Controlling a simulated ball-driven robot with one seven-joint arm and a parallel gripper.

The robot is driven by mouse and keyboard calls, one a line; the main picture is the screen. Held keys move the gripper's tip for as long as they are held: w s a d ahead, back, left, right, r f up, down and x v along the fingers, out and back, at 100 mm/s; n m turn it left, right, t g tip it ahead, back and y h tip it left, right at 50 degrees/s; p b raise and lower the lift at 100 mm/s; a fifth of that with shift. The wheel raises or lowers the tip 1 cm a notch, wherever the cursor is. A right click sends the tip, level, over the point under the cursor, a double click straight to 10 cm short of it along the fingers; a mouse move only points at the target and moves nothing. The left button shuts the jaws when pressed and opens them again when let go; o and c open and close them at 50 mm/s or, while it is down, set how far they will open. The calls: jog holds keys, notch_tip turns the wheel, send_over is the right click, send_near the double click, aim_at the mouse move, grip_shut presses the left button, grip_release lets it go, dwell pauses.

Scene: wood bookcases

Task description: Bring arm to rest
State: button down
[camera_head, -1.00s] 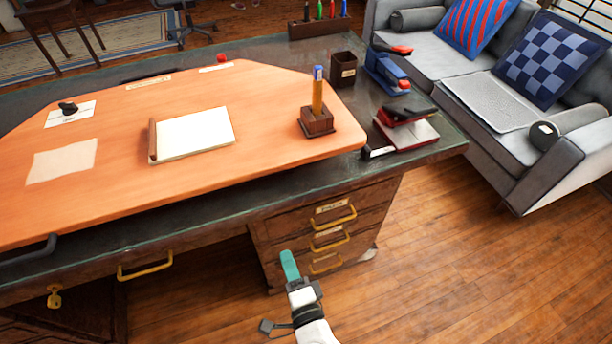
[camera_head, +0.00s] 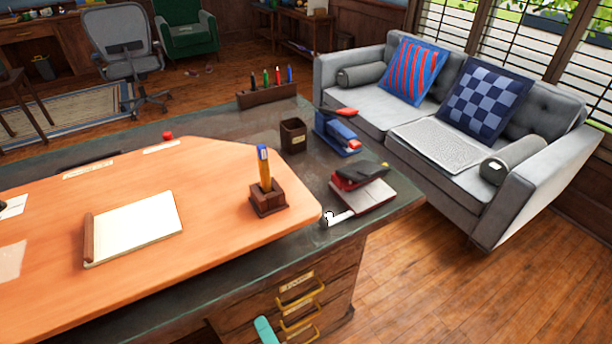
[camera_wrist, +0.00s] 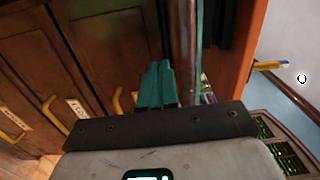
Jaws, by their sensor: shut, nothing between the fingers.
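My gripper (camera_wrist: 158,84) shows in the wrist view with its teal fingers together, shut and empty. Behind it are the desk's wooden drawer fronts with yellow handles. In the head view only the teal tip of my gripper (camera_head: 265,330) shows at the bottom edge, in front of the desk drawers (camera_head: 300,300). The rest of my arm is out of that view.
The desk (camera_head: 240,285) carries an orange board (camera_head: 215,235), a notepad (camera_head: 135,228), a pen holder (camera_head: 268,198), a dark cup (camera_head: 293,136) and staplers. A grey sofa (camera_head: 465,185) stands at right. Wooden floor (camera_head: 430,290) is clear between desk and sofa.

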jog(key=s+d+n+g+h+p, duration=0.15)
jog(key=s+d+n+g, duration=0.35)
jog(key=d, duration=0.6)
jog(key=s+d+n+g+h+p, duration=0.1)
jog(key=s+d+n+g+h, duration=0.35)
jog(key=d, duration=0.75)
jog(key=s+d+r+g+h, duration=0.2)
jog(key=s+d, duration=0.3)
jog(key=d, duration=0.1)
jog(key=s+d+r+n+g+h+p, duration=0.1)
jog(key=s+d+r+g, duration=0.1)
jog(key=s+d, duration=0.4)
jog(key=shift+s+d+r+g+h, duration=0.2)
jog(key=shift+d+g+h, duration=0.2)
jog(key=shift+d, duration=0.2)
